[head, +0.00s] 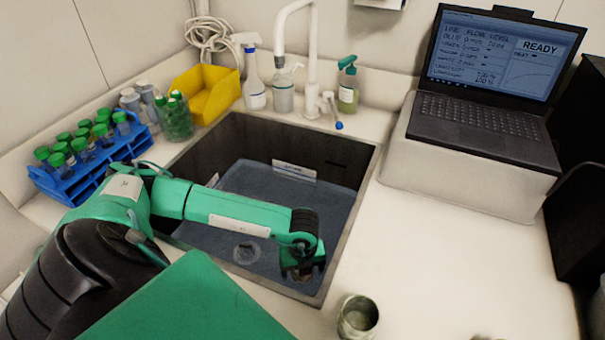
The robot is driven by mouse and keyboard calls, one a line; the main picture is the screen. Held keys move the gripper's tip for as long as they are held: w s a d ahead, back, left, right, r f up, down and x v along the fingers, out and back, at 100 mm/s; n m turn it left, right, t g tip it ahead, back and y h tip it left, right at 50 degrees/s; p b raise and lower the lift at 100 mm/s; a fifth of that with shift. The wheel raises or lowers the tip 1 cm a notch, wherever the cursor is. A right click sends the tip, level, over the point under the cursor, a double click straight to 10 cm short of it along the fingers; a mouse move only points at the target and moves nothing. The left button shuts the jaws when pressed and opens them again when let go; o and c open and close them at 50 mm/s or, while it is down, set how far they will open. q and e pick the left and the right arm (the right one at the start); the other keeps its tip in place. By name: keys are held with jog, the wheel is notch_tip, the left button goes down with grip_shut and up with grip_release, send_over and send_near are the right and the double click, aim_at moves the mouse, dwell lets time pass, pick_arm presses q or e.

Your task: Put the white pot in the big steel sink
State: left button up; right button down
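The big steel sink (362,195) is set into the white counter, with dark walls and a blue-grey bottom with a round drain. My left arm reaches across it from the left. My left gripper (303,273) hangs over the sink's near right part, pointing down. Its fingers are dark and small, and I cannot tell whether they are apart. A small, pale, round open pot (357,318) stands on the counter just outside the sink's near right corner, to the right of and nearer than the gripper, apart from it. It may be the white pot. My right gripper is not in view.
A blue rack (95,160) of green-capped tubes stands left of the sink. A yellow bin (205,95), spray bottle (253,80), two pump bottles and a white tap (312,50) line the back. A laptop (490,90) sits on a raised block at right.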

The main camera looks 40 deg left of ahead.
pick_arm(q)
jog(key=shift+r, duration=0.45)
notch_tip(320, 180, up, 5)
jog(key=shift+r, duration=0.15)
notch_tip(320, 180, up, 6)
jog(key=shift+b, duration=0.4)
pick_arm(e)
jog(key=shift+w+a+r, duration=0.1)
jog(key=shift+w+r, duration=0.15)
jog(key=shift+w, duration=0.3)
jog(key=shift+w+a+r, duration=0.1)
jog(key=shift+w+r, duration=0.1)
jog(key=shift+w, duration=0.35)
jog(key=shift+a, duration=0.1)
